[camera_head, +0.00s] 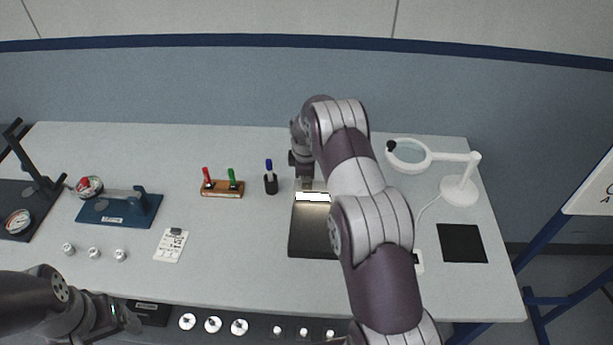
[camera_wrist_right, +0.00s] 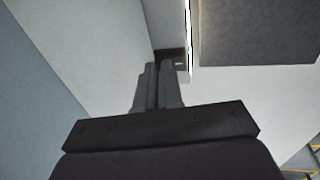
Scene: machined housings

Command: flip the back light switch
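A bright white light bar (camera_head: 312,197) glows at the back edge of a dark panel (camera_head: 308,240) on the table. The bar's lit edge (camera_wrist_right: 188,35) and the panel (camera_wrist_right: 255,30) also show in the right wrist view. A small dark box (camera_wrist_right: 172,55) with a pale mark sits beside the lit edge; it looks like the switch, but its position is unclear. My right gripper (camera_head: 306,184) points down behind the bar. Its fingers (camera_wrist_right: 159,68) are together and empty, close to the box; contact cannot be told. My left gripper (camera_head: 122,318) is low at left, its fingers unclear.
A white magnifier lamp (camera_head: 460,188) and a black pad (camera_head: 462,243) stand at right. A pen holder (camera_head: 270,184) and a wooden block with red and green handles (camera_head: 222,188) stand left of my right gripper. A blue fixture (camera_head: 118,209) lies farther left.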

